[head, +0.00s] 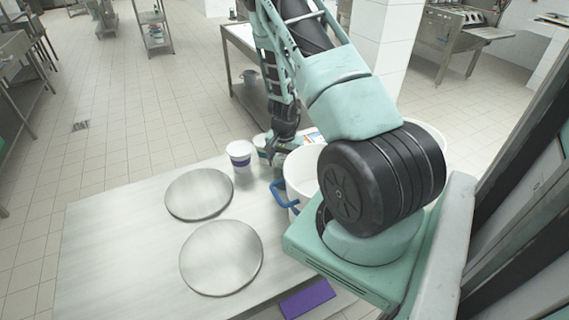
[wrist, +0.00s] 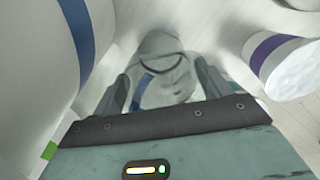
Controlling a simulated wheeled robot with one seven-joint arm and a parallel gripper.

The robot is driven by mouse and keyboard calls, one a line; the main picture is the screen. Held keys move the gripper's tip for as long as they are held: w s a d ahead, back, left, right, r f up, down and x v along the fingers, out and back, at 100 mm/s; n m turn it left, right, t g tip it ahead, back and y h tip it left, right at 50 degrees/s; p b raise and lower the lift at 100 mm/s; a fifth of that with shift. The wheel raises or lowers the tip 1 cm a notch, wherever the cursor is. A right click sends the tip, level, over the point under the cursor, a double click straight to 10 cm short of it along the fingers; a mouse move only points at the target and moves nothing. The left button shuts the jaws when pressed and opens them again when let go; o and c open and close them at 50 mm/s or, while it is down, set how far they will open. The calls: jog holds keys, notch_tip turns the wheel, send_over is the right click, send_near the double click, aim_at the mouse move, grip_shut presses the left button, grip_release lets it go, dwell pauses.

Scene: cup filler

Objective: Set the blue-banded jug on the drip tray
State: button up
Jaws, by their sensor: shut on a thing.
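My gripper (wrist: 162,88) is shut on a pale vessel (wrist: 162,50) with a blue patch, which I take to be the blue-banded jug. The fingers stand on either side of it; the gripper hides much of it. In the head view my gripper (head: 277,148) is low at the table's far edge, between a purple-banded white cup and a large white tub. A whitish vessel (head: 261,141) shows partly beside it. I cannot tell for certain which thing is the drip tray.
The purple-banded cup (head: 239,153) stands close to my gripper's left; it shows at right in the wrist view (wrist: 285,62). The white tub (head: 299,168) with a blue handle (head: 284,195) is close on the right. Two round metal discs (head: 199,193) (head: 221,258) lie on the table, whose left part is clear.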

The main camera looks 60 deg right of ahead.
jog(key=shift+f, duration=0.45)
jog(key=shift+f, duration=0.1)
jog(key=o, duration=1.3)
jog(key=shift+c, duration=0.2)
